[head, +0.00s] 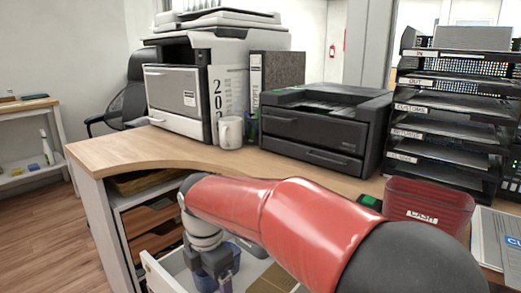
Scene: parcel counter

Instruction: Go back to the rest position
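My gripper (214,281) hangs at the bottom of the head view, at the end of my red arm. It points down over an open white drawer (157,272) below the counter. Its fingertips are at or below the picture's lower edge, so I cannot tell whether it is open or shut. A dark blue thing (236,256) shows right beside it; I cannot tell whether they touch. My arm hides part of the drawer and the counter's front edge.
The wooden counter (112,150) carries a large printer (178,98), a white mug (230,132), a black printer (310,133), labelled black trays (435,112) and a red translucent bin (425,203). Open shelves (150,215) lie under the counter. The floor (40,235) at left is clear.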

